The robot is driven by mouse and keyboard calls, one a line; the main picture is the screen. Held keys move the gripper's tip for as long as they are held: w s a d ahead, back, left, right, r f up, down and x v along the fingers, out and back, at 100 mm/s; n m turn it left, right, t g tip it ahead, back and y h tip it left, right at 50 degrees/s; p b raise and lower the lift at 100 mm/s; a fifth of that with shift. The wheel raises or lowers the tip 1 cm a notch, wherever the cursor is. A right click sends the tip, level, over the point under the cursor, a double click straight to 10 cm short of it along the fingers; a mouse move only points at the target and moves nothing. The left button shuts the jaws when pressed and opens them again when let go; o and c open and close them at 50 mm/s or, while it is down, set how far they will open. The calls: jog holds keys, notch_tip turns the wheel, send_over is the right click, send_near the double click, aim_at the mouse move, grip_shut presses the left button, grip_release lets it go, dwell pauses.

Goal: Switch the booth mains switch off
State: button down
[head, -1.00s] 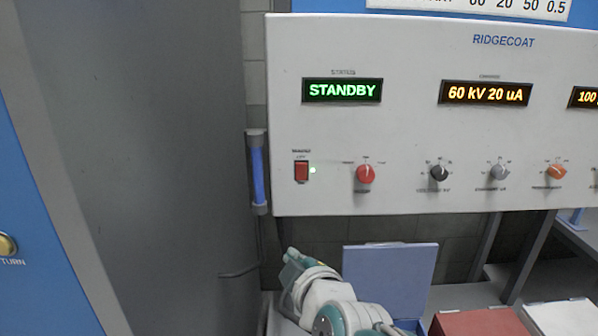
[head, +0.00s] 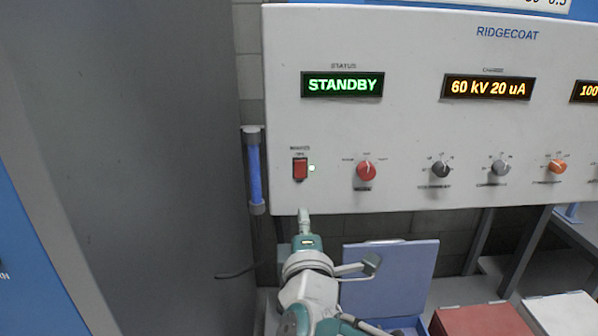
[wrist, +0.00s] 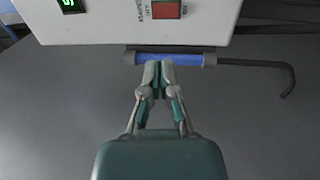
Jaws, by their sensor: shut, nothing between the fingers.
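In the wrist view the red switch (wrist: 166,10) shows at the top edge, partly cut off. My gripper (head: 304,212) is just below the panel's lower edge, under the switch and apart from it. In the wrist view my gripper (wrist: 158,64) has its fingertips together with nothing between them. The status display (head: 342,85) reads STANDBY in green.
Right of the switch are a red knob (head: 366,170), a black knob (head: 440,169), a grey knob (head: 500,167) and an orange knob (head: 558,166). A blue tube (head: 254,172) hangs left of the panel. A blue lidded box (head: 390,275) and a red box (head: 482,320) stand below.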

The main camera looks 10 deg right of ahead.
aim_at(299, 166)
jog(key=x, duration=1.3)
jog(key=shift+w+d+f, duration=0.1)
jog(key=shift+w, duration=0.4)
jog(key=shift+w+r, duration=0.15)
jog(key=shift+r, duration=0.1)
jog(key=shift+d, duration=0.1)
